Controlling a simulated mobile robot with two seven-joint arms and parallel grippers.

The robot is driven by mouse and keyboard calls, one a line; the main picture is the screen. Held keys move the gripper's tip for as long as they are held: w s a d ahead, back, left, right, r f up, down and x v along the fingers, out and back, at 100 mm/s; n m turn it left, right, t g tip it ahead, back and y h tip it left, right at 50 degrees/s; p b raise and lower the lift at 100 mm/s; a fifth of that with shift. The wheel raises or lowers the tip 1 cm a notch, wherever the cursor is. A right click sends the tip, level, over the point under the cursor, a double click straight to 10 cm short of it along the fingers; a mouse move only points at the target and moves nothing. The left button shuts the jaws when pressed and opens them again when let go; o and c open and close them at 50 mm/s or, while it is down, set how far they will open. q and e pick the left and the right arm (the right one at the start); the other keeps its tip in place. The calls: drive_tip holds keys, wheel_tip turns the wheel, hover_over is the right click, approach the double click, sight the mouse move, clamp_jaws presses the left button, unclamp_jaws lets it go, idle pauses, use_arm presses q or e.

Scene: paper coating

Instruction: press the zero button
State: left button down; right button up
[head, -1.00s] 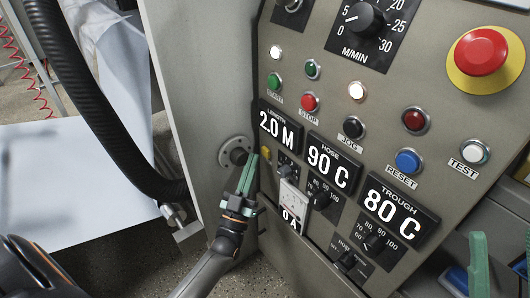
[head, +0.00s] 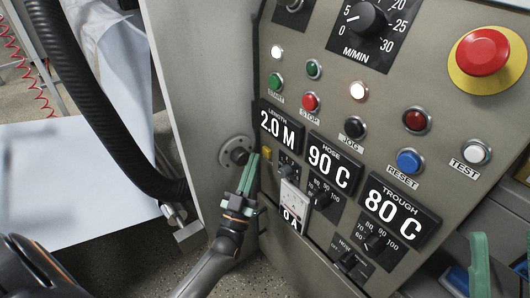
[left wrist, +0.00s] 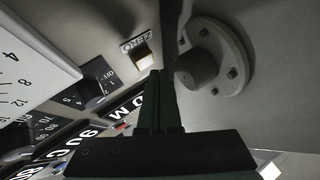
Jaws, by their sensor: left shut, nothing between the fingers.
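In the left wrist view the button (left wrist: 143,61) is lit pale under a "ZERO" label. My left gripper (head: 252,160) is shut and empty, with its green fingertips just left of the button in the head view. In the left wrist view the fingertips (left wrist: 160,74) are beside the button's lower right; I cannot tell whether they touch it. My right gripper (head: 503,255) is partly cut off at the lower right, its fingers apart.
A round flange with a shaft (head: 237,152) sticks out close left of my left gripper. Near the button are a small switch (head: 288,169) and a white meter (head: 292,202). Other buttons and a red emergency stop (head: 481,51) are farther right.

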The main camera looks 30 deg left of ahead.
idle(0.7)
use_arm(q)
drive_tip(key=shift+w+d, duration=0.15)
drive_tip(key=shift+w, duration=0.25)
drive_tip(key=shift+w+d, duration=0.15)
drive_tip(key=shift+w, duration=0.2)
idle(0.5)
drive_tip(key=shift+s, duration=0.15)
drive_tip(key=shift+s+a, duration=0.3)
drive_tip(key=shift+s, duration=0.35)
drive_tip(key=s, duration=0.1)
drive_tip(key=s+a+p, duration=0.1)
drive_tip(key=s, duration=0.1)
drive_tip(key=s+a+p, duration=0.1)
drive_tip(key=shift+s, duration=0.3)
